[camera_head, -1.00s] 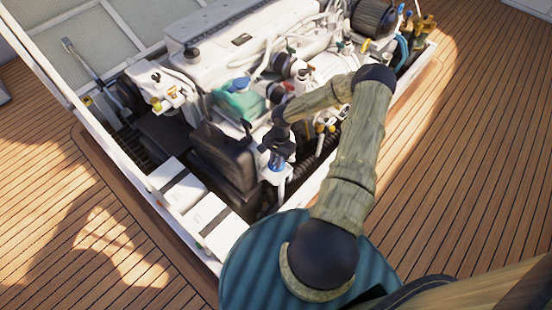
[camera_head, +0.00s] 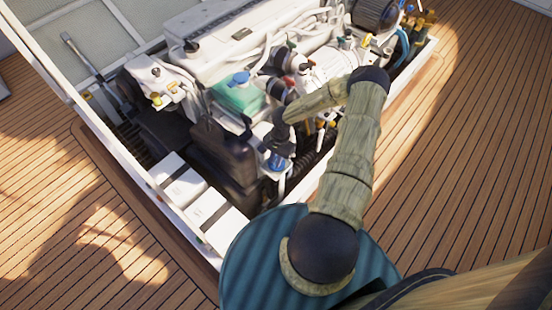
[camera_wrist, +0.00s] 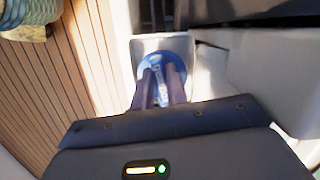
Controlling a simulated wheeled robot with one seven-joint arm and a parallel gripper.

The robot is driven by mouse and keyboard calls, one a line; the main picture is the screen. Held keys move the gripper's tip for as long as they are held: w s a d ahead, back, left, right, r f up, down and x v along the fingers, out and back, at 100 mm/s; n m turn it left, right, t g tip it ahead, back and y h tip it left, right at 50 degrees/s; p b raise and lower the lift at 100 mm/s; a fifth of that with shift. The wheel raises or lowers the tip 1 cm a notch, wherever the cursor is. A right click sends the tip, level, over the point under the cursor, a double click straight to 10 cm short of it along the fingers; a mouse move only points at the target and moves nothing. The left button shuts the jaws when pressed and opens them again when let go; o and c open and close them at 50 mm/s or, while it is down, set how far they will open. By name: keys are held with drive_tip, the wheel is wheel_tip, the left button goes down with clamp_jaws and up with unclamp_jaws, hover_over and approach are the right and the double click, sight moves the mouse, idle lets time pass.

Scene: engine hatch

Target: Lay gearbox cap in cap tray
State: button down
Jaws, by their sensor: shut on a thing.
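My gripper (camera_wrist: 160,88) is shut on a round blue cap (camera_wrist: 173,66), taken as the gearbox cap. In the wrist view the cap lies within the outline of a small white square tray (camera_wrist: 150,44), probably the cap tray. I cannot tell whether the cap touches the tray floor or hangs just above it. The fingers hide the cap's near part. In the head view my gripper (camera_head: 277,150) is over the front of the engine bay, with the blue cap (camera_head: 276,164) under it and the white tray (camera_head: 268,174) just below.
A black box (camera_head: 222,152) stands left of my gripper. A teal tank (camera_head: 238,96) with a blue cap is behind it. White boxes (camera_head: 180,182) line the bay's front left. The white engine (camera_head: 240,35) fills the back. Plank deck (camera_head: 470,150) lies open at right.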

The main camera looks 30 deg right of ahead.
drive_tip(key=shift+f, duration=0.2)
idle(0.3)
drive_tip(key=c, duration=1.3)
unclamp_jaws()
drive_tip(key=d+r+p, duration=0.1)
drive_tip(key=r+p, duration=0.1)
drive_tip(key=r, duration=0.3)
drive_tip(key=w+d+r+p, duration=0.1)
drive_tip(key=r+p, duration=0.1)
drive_tip(key=r, duration=0.4)
drive_tip(key=d+r+p, duration=0.1)
drive_tip(key=r+p, duration=0.1)
drive_tip(key=r, duration=0.4)
drive_tip(key=shift+w, duration=0.25)
